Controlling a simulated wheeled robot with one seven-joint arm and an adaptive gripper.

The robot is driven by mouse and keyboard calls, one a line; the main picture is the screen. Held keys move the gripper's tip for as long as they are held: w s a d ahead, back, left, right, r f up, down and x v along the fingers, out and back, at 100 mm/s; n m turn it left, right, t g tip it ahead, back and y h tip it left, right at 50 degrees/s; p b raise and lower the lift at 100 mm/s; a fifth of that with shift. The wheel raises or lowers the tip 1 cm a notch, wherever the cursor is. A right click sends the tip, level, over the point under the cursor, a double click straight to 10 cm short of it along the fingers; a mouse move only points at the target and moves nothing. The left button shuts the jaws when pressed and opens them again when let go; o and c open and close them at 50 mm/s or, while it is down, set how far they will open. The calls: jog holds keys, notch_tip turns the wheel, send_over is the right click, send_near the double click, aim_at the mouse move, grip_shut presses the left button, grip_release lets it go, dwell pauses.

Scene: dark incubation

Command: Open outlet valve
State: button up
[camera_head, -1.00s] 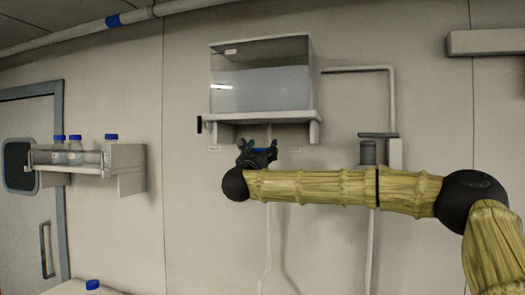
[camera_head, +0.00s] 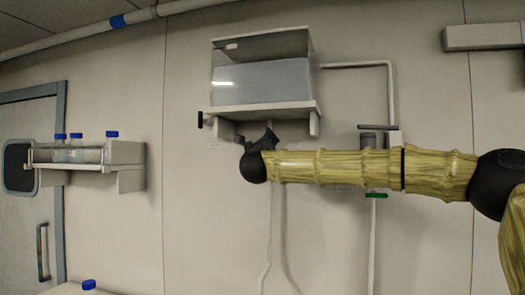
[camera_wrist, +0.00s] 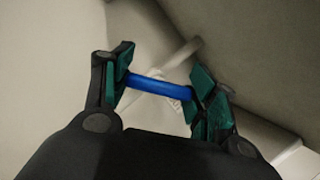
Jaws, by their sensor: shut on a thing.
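The blue valve handle (camera_wrist: 160,87) shows in the wrist view, spanning between the green pads of my gripper (camera_wrist: 162,80). The pads are shut on its two ends. In the head view my gripper (camera_head: 259,137) is just below the shelf of the clear tank (camera_head: 260,80), and it hides the handle there. A pale pipe (camera_head: 275,225) runs down the wall below my gripper.
A second pipe (camera_head: 391,90) on the right carries a grey fitting (camera_head: 376,136) and a green handle (camera_head: 376,195), close to my forearm. A wall rack (camera_head: 125,153) with blue-capped bottles is at left, beside a door (camera_head: 25,215).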

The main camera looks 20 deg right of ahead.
jog(key=n+y, duration=0.2)
jog(key=n, duration=0.1)
jog(key=shift+r+n, duration=0.15)
jog(key=shift+n, duration=0.25)
jog(key=n+y+p, duration=0.1)
jog(key=n+p, duration=0.1)
jog(key=n, duration=0.1)
jog(key=shift+r+g, duration=0.1)
jog(key=shift+g, duration=0.3)
jog(key=n+g+y+p, duration=0.1)
jog(key=n+p, duration=0.3)
jog(key=shift+f+n+g+p, duration=0.3)
jog(key=shift+n+g+p, duration=0.1)
jog(key=shift+n+p, duration=0.35)
jog(key=shift+f, duration=0.1)
jog(key=o, duration=1)
jog(key=shift+o, duration=0.2)
jog(key=shift+s+a, duration=0.1)
